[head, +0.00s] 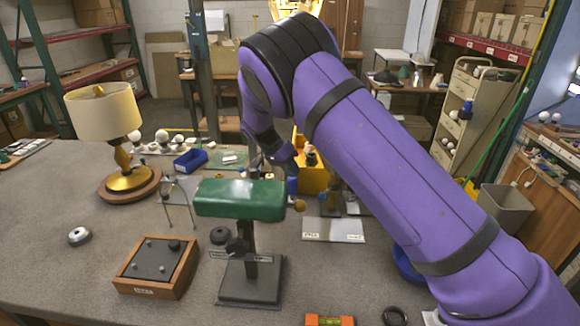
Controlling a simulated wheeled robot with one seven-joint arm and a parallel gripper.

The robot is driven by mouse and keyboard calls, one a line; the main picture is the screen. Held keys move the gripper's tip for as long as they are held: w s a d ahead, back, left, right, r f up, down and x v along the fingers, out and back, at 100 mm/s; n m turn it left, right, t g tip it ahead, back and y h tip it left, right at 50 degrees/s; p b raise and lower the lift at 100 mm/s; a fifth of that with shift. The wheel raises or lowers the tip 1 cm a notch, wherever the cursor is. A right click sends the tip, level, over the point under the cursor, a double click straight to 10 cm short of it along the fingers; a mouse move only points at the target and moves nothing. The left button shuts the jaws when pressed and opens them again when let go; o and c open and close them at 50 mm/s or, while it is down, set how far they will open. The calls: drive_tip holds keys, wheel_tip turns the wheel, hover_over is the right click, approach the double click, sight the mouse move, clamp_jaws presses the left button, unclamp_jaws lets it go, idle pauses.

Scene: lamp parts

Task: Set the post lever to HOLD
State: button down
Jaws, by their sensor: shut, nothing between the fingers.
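A dark metal post (250,240) on a square base stands near the front of the table, with a long green shade (240,199) across its top. A dark lever with a round knob (237,246) sits on the post's front, between two small label plates (247,257). The label words are too small to read, so I cannot tell the lever's setting. My gripper (287,172) points down behind the shade's right end, apart from the lever. It is shut and empty; its fingertips are partly hidden.
A wooden box with a dark panel (157,265) and a black knob (220,235) stand left of the post. A brass lamp (130,180) is farther left. A labelled plate (333,229) lies at right. An orange level (330,320) lies at the front edge. My arm covers the right side.

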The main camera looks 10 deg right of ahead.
sight(329, 190)
drive_tip(key=s+d+f, duration=0.3)
drive_tip(key=d+f, duration=0.2)
drive_tip(key=shift+d+f, duration=0.25)
drive_tip(key=shift+d, duration=0.15)
drive_tip(key=shift+s, duration=0.2)
